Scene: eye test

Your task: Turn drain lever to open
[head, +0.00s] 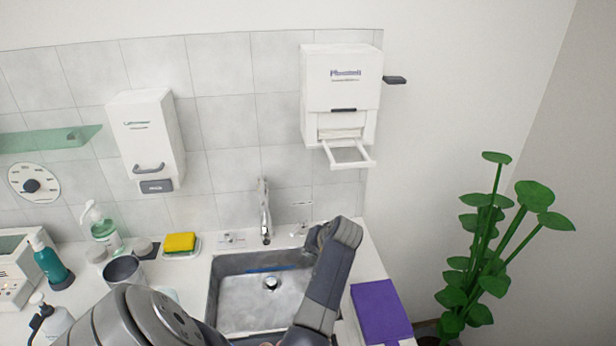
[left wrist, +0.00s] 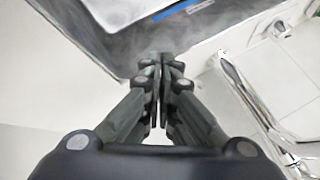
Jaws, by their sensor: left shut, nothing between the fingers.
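The steel sink (head: 250,295) is set in the white counter, with a round drain (head: 271,283) in its floor and a blue strip on its back wall. A chrome faucet (head: 264,210) stands behind it. Small chrome fittings flank the faucet, one at left (head: 230,239) and one at right (head: 299,229); I cannot tell for sure which is the drain lever. My left gripper (head: 312,240) is beside the right fitting, partly hidden by its own wrist. In the left wrist view the gripper (left wrist: 161,60) is shut and empty near the sink's edge (left wrist: 120,65); chrome parts (left wrist: 255,105) lie right of it, apart.
A purple box (head: 381,312) lies right of the sink. A yellow sponge (head: 180,242), a grey cup (head: 124,271) and bottles stand at left. White dispensers hang on the wall, the right one (head: 341,80) with an arm jutting out above the counter. A plant (head: 490,240) stands at right.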

